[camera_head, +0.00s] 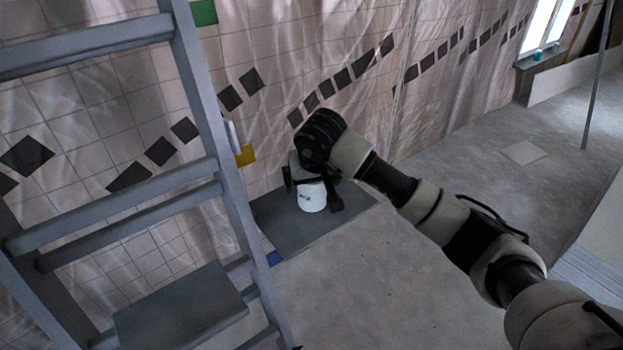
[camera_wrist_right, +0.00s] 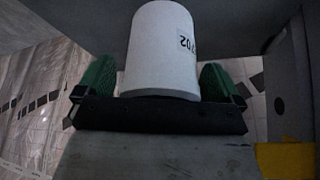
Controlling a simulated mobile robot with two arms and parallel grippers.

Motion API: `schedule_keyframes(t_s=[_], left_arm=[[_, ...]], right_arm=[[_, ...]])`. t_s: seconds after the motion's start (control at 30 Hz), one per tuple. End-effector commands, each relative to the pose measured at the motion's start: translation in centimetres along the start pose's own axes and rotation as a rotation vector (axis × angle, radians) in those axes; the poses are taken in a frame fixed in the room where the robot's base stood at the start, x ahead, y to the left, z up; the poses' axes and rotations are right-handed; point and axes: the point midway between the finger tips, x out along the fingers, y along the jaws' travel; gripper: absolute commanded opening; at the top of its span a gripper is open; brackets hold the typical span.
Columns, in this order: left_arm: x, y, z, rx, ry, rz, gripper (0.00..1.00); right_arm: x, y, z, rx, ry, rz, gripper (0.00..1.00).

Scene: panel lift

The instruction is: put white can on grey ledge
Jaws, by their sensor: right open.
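The white can (camera_head: 312,198) with dark lettering appears to stand upright on a dark grey flat ledge (camera_head: 285,230) against the tiled wall. My right gripper (camera_head: 311,187) reaches down around the can, one finger on each side, and is open. In the right wrist view, the can (camera_wrist_right: 160,45) sits between the two green finger pads, beyond the dark bar of my gripper (camera_wrist_right: 158,82). The gripper hides the can's top in the head view. My left gripper is not in view.
A grey ladder-like frame (camera_head: 205,110) with rungs stands at the left, close to the ledge. A dark grey step panel (camera_head: 180,305) sits low within it. A yellow patch (camera_head: 246,156) is on the wall beside the can. The concrete floor (camera_head: 400,270) right of the ledge is clear.

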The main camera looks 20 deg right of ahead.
Motion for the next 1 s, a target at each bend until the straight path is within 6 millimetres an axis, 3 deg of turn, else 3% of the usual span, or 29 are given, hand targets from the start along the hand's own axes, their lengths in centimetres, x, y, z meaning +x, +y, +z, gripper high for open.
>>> schedule_keyframes(t_s=[0.27, 0.7, 1.0], left_arm=[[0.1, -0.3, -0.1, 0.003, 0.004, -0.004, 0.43], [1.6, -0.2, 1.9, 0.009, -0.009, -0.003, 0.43], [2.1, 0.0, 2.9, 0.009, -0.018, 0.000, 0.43]], right_arm=[[-0.3, 0.0, -0.1, 0.000, -0.001, -0.001, 0.97], [-9.5, 0.0, -0.2, -0.001, 0.004, 0.000, 0.97], [-12.2, 0.0, -0.1, 0.000, -0.001, 0.001, 0.97]])
